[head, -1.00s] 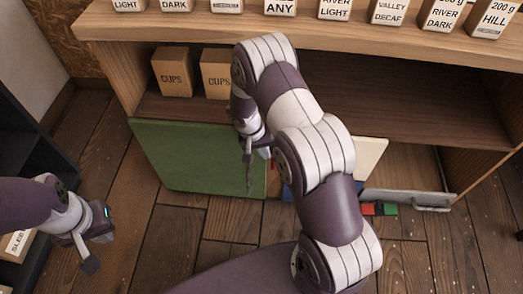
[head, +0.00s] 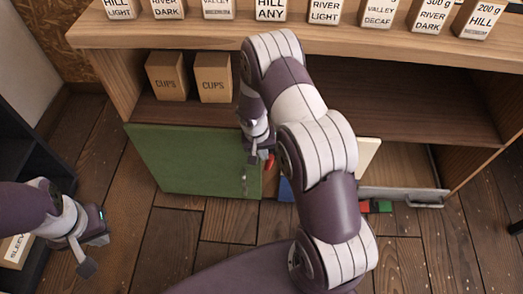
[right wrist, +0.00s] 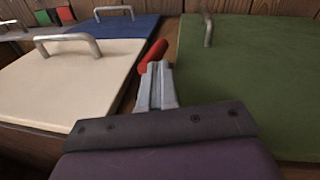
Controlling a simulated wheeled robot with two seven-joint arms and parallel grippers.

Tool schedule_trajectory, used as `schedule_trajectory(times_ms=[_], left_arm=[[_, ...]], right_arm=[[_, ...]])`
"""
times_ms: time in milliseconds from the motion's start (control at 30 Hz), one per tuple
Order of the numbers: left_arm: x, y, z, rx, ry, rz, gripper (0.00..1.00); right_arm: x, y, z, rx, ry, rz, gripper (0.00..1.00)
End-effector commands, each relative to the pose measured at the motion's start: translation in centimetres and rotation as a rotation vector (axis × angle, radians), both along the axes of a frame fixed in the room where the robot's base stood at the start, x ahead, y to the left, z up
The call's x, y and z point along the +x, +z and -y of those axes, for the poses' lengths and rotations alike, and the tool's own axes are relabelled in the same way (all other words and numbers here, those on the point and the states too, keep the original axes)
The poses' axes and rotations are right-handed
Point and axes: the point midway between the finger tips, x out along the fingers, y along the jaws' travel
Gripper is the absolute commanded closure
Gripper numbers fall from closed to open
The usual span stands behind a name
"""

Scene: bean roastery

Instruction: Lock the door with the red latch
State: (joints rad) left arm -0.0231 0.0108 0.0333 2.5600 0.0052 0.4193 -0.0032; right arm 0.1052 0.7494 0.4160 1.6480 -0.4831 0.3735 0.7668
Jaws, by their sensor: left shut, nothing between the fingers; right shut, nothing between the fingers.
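The red latch (right wrist: 152,54) is a short red bar between the cream door (right wrist: 75,80) and the green door (right wrist: 255,75). It lies slanted at my right fingertips in the right wrist view; I cannot tell whether they touch it. In the head view a bit of the red latch (head: 269,161) shows beside my right gripper (head: 253,158). That gripper is shut and empty, over the inner edge of the green door (head: 190,160). My right arm hides much of the cream door (head: 368,153). My left gripper (head: 88,262) is shut and empty, low at the left.
A blue door (right wrist: 120,28) and a grey door (head: 400,194) with metal handles lie beyond the cream one. Red and green blocks (head: 381,206) sit by the grey door. Cups boxes (head: 213,78) stand on the shelf above. A dark shelf (head: 30,170) stands at left.

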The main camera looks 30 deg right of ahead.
Motion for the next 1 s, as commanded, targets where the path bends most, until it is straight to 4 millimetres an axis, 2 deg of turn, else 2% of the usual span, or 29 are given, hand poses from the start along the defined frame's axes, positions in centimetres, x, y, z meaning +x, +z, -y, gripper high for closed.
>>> schedule_trajectory(times_ms=[233,1000], left_arm=[[0.0,0.7,0.0,0.000,0.000,0.000,1.00],[0.0,-0.5,0.0,0.000,0.000,0.000,1.00]], right_arm=[[-0.7,0.3,1.2,-0.001,-0.001,0.000,1.00],[-2.9,-0.8,4.8,-0.001,0.000,0.000,1.00]])
